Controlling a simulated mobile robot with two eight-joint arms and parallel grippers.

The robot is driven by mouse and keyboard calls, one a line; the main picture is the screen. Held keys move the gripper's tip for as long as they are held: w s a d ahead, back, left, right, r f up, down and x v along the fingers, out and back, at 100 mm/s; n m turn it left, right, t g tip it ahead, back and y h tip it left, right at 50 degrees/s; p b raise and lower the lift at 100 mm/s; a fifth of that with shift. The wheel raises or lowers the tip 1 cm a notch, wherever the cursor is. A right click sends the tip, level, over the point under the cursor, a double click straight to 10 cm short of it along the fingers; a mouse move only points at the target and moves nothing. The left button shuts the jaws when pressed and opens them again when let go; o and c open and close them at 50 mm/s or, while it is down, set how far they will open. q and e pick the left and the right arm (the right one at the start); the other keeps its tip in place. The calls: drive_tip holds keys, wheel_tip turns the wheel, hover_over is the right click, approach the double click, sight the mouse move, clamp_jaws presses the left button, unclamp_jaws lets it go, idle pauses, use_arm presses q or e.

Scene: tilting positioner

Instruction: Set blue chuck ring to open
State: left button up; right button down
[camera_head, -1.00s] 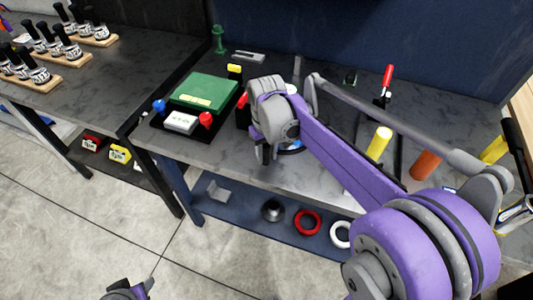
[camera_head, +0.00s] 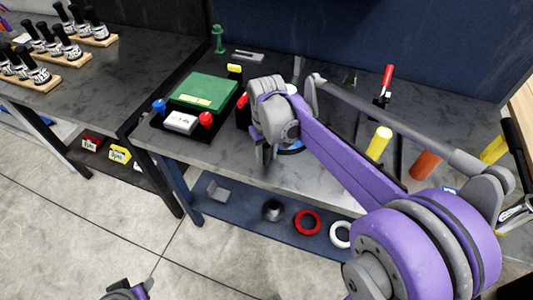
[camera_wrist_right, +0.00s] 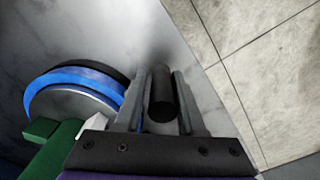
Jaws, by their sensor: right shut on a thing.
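The blue chuck ring (camera_wrist_right: 72,80) lies around a grey round chuck in the right wrist view, at the left. In the head view only a sliver of the blue ring (camera_head: 291,150) shows behind my right arm. My right gripper (camera_wrist_right: 161,92) is beside the ring, with its fingers on either side of a black cylindrical handle (camera_wrist_right: 162,98), shut on it. Where the handle joins the ring is hidden. In the head view, the right gripper (camera_head: 265,156) points down over the bench's front part. My left gripper (camera_head: 130,290) shows only partly at the bottom edge.
A green box (camera_head: 204,91) with red and blue knobs stands left of my right gripper. A yellow cylinder (camera_head: 379,143), an orange cylinder (camera_head: 426,165) and a red-handled clamp (camera_head: 387,79) stand to the right. The lower shelf holds a red ring (camera_head: 307,222) and a white ring (camera_head: 341,234).

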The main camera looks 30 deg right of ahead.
drive_tip(key=shift+s, duration=0.15)
drive_tip(key=shift+s+d+n, duration=0.65)
drive_tip(key=shift+d+n, duration=0.05)
drive_tip(key=shift+d, duration=0.05)
drive_tip(key=s+d+n, duration=0.2)
drive_tip(key=shift+d+n, duration=0.3)
drive_tip(key=shift+d, duration=0.1)
drive_tip(key=shift+s+d, duration=0.3)
drive_tip(key=shift+d, duration=0.2)
drive_tip(key=shift+s+d, duration=0.25)
drive_tip(key=shift+d, duration=0.25)
drive_tip(key=c, duration=1)
unclamp_jaws()
drive_tip(key=o, duration=0.4)
drive_tip(key=shift+w+d, duration=0.15)
